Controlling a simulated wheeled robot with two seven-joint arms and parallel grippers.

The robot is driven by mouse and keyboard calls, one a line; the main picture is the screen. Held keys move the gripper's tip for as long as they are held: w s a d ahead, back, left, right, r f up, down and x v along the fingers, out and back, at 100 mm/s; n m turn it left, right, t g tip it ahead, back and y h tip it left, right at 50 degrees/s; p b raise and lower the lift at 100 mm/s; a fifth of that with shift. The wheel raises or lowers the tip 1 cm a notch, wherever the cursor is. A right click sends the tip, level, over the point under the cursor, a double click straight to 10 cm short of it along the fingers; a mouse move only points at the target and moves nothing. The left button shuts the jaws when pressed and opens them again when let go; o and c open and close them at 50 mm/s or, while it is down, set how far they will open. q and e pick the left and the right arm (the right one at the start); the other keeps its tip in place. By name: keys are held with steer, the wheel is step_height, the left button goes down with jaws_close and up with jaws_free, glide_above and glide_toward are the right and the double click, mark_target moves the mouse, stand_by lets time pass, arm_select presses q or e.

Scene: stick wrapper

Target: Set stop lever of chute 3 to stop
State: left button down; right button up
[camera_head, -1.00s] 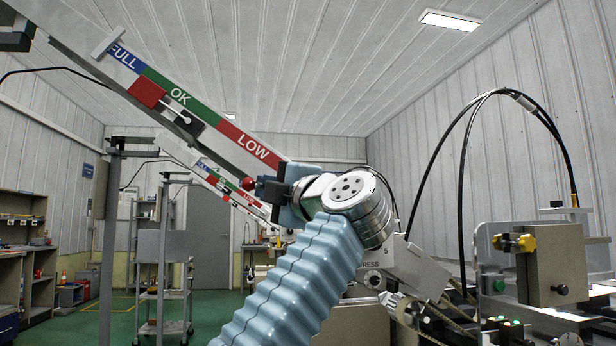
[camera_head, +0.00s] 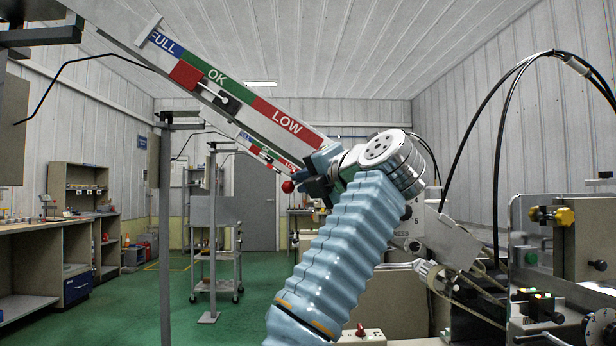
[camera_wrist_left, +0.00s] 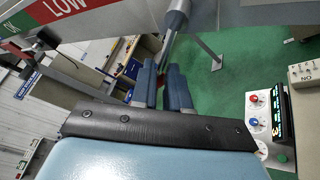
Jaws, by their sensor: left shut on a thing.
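The near chute (camera_head: 245,118) slopes down to the right, with blue FULL, green OK and red LOW labels. A red ball knob (camera_head: 288,186) shows below its LOW end, at the tips of my left gripper (camera_head: 302,182). My left gripper is shut on the knobbed lever. In the left wrist view its two blue fingers (camera_wrist_left: 163,90) are close together, with a bit of red between them. The lever's shaft is mostly hidden by my gripper, and I cannot read a chute number. My right gripper is out of view.
A second labelled chute (camera_head: 265,152) lies farther back. A grey post (camera_head: 166,230) stands at left and a wheeled rack (camera_head: 217,240) behind it. Machinery with a yellow knob (camera_head: 564,216) fills the right. Green floor (camera_head: 130,300) is open at left.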

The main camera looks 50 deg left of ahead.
arm_select(q)
steer(key=shift+s+a+f, duration=0.15)
steer(key=shift+s, duration=0.05)
steer(key=c, duration=1.1)
jaws_free()
steer(key=shift+a, duration=0.2)
steer(key=shift+o, duration=0.3)
steer(key=shift+w+d, duration=0.1)
steer(key=s+d, duration=0.2)
steer(key=d, duration=1.1)
steer(key=shift+s+d+r, duration=0.2)
steer(key=shift+d+r, duration=0.1)
steer(key=shift+r, duration=0.15)
